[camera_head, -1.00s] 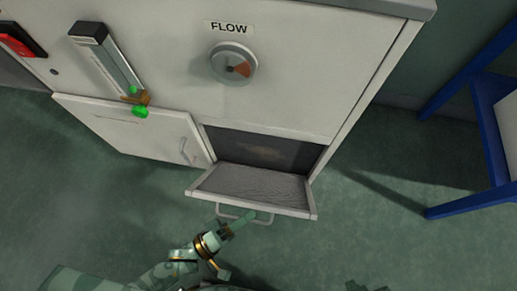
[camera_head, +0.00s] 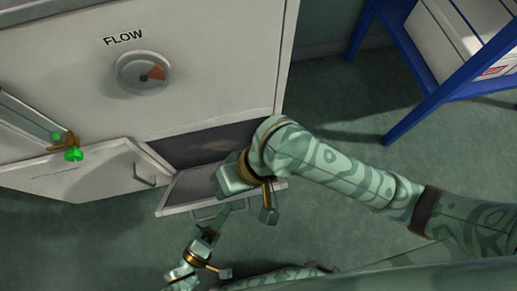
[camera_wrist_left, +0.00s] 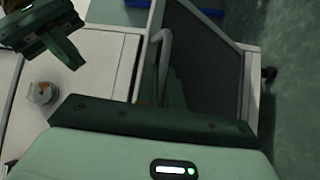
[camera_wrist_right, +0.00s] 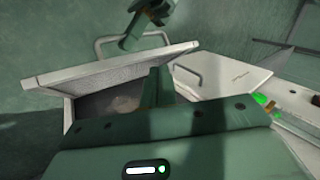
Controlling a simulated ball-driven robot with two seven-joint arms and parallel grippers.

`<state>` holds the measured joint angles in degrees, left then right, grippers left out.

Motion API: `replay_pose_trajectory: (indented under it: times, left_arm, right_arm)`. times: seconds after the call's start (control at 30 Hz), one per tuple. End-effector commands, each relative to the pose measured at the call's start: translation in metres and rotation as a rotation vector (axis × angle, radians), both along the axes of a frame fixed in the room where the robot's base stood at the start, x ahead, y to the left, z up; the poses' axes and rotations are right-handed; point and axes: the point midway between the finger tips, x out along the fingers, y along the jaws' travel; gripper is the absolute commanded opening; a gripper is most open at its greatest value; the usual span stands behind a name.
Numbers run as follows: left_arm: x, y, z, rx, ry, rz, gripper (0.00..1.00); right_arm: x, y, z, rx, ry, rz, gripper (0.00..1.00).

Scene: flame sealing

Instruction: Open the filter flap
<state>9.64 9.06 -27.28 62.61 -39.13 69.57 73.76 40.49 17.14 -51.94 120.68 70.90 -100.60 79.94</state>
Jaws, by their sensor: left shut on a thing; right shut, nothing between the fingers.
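The filter flap (camera_head: 188,190) hangs open at the lower part of the white cabinet, tilted outward below a dark opening (camera_head: 200,148). Its bar handle (camera_head: 204,215) is on the outer face, and it also shows in the left wrist view (camera_wrist_left: 164,48). My left gripper (camera_head: 226,213) is at this handle and shut on it. My right gripper (camera_wrist_right: 156,88) is shut and empty, in front of the flap's opening. In the head view its fingers are hidden by my own right arm, which covers the flap's right part.
A white door (camera_head: 88,172) with a handle stands left of the flap. The FLOW gauge (camera_head: 144,72) and a tube with a green knob (camera_head: 74,154) are above. A blue frame (camera_head: 400,75) stands on the right. The green floor in front is clear.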

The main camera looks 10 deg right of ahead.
Motion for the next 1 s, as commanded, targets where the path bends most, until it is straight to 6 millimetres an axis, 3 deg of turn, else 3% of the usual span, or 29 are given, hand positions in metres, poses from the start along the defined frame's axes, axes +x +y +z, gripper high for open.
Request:
replay_pose_trajectory:
  times: [0.33, 0.6, 0.77, 1.0]
  left_arm:
    - [0.001, 0.001, 0.0, 0.003, -0.001, 0.003, 0.0]
    - [0.001, 0.001, 0.0, 0.003, -0.001, 0.003, 0.0]
    - [0.001, 0.001, -0.001, 0.003, -0.001, 0.003, 0.0]
    - [0.001, 0.001, -0.001, 0.003, -0.001, 0.003, 0.0]
  right_arm:
    - [0.051, -0.058, 0.029, -0.454, 0.139, -0.07, 0.0]
    - [0.073, -0.087, 0.043, -0.618, 0.153, -0.167, 0.0]
    - [0.07, -0.088, 0.029, -0.624, 0.16, -0.173, 0.0]
    - [0.061, -0.087, -0.02, -0.623, 0.163, -0.173, 0.0]
